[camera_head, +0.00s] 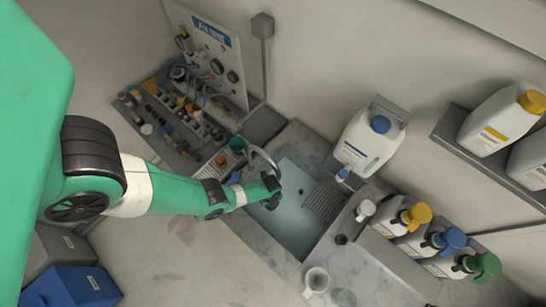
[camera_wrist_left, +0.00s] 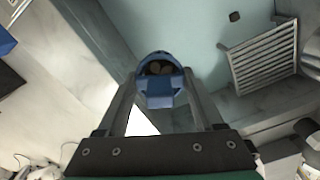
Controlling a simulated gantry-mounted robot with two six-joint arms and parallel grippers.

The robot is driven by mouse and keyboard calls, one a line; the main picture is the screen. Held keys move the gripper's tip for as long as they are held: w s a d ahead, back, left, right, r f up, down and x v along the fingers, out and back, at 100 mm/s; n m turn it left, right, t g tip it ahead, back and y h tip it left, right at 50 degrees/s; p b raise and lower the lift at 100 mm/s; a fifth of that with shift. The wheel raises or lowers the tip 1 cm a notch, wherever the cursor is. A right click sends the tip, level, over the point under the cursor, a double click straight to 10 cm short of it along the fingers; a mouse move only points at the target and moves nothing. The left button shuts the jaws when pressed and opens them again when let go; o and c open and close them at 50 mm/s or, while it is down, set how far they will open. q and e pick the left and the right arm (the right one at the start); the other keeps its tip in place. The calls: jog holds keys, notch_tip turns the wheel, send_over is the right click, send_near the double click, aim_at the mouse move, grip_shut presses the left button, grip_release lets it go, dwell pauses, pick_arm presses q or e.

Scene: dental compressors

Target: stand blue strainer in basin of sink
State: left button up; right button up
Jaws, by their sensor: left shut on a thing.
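My left gripper (camera_head: 273,190) is over the left part of the sink basin (camera_head: 296,228) in the head view. In the left wrist view, the left gripper (camera_wrist_left: 162,78) is shut on the blue strainer (camera_wrist_left: 160,94), a small blue cup-like piece with a dark opening. The strainer is between the two fingertips, with the pale teal basin floor (camera_wrist_left: 195,30) beyond it. I cannot make out the strainer in the head view, where the gripper hides it. Its height above the basin floor is hard to tell. My right gripper is not in view.
A ribbed grey rack (camera_head: 325,200) is at the basin's right side. A curved faucet (camera_head: 262,155) stands at its back left. A white jug (camera_head: 368,140) with a blue cap is behind. Several capped bottles (camera_head: 412,217) stand right. A white cup (camera_head: 316,280) is on the front counter.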

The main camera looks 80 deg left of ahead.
pick_arm(q)
notch_tip(320, 180, down, 20)
jog(key=b, duration=1.9)
jog(key=shift+f+b, duration=0.15)
jog(key=shift+b, duration=0.2)
jog(key=shift+f+b, duration=1.35)
jog(key=o, duration=1.3)
jog(key=shift+c, duration=1.4)
jog(key=shift+r, duration=0.1)
